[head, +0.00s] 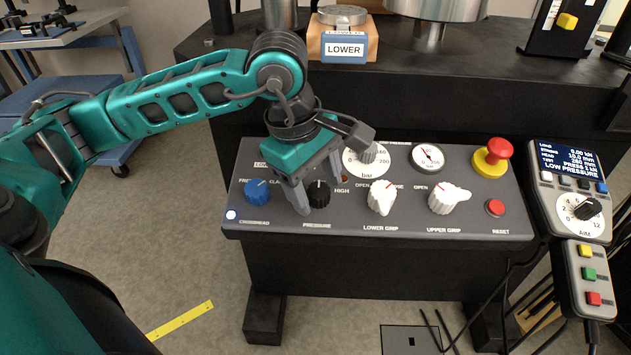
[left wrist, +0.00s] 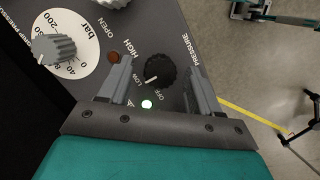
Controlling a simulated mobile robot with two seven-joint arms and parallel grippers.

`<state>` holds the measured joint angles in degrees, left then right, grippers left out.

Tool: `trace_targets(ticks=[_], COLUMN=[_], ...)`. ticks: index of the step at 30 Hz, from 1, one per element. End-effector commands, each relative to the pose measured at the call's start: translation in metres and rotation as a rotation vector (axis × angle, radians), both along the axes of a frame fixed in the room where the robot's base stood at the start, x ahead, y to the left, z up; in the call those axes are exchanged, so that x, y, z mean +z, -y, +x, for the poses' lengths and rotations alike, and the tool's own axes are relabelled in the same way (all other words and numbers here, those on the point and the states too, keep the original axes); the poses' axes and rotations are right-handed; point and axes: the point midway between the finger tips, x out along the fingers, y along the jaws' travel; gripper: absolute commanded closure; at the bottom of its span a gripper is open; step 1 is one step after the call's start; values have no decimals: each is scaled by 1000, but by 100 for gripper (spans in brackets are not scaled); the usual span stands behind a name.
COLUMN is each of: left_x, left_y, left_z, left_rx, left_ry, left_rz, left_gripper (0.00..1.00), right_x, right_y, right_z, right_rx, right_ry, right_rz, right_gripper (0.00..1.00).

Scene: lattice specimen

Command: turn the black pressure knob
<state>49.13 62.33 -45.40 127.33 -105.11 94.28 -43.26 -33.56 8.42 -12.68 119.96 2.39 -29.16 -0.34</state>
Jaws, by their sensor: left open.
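The black pressure knob (head: 319,195) sits low on the left part of the sloped grey control panel (head: 400,222), above the word PRESSURE. My left gripper (head: 322,191) is open over it, its fingers pointing down at the panel. In the left wrist view the knob (left wrist: 160,72) lies between the two spread fingers of the gripper (left wrist: 160,76), with a gap on each side. Its pale pointer line is turned toward the LOW lettering. I cannot tell how far the fingertips are above the panel. My right gripper is not in view.
A blue crosshead knob (head: 256,191) is close left of the gripper. White lower grip (head: 381,198) and upper grip (head: 447,200) knobs stand to the right. A red emergency button (head: 498,151) sits upper right. A handset display (head: 567,161) reads LOW PRESSURE.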

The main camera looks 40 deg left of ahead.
Motion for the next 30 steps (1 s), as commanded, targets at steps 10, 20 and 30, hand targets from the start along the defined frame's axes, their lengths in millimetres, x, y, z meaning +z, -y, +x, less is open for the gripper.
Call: trace_targets(ticks=[10,20,30], left_x=[58,116,126], left_y=[-7,-14,-16], left_z=[-9,-21,-24], left_rx=[1,2,1], left_ry=[7,5,1], left_rz=[1,0,0], left_gripper=[37,37,37], right_x=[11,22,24], right_y=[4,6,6], right_z=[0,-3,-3], right_rx=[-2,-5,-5], right_ry=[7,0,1], right_rz=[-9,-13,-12], right_gripper=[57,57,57])
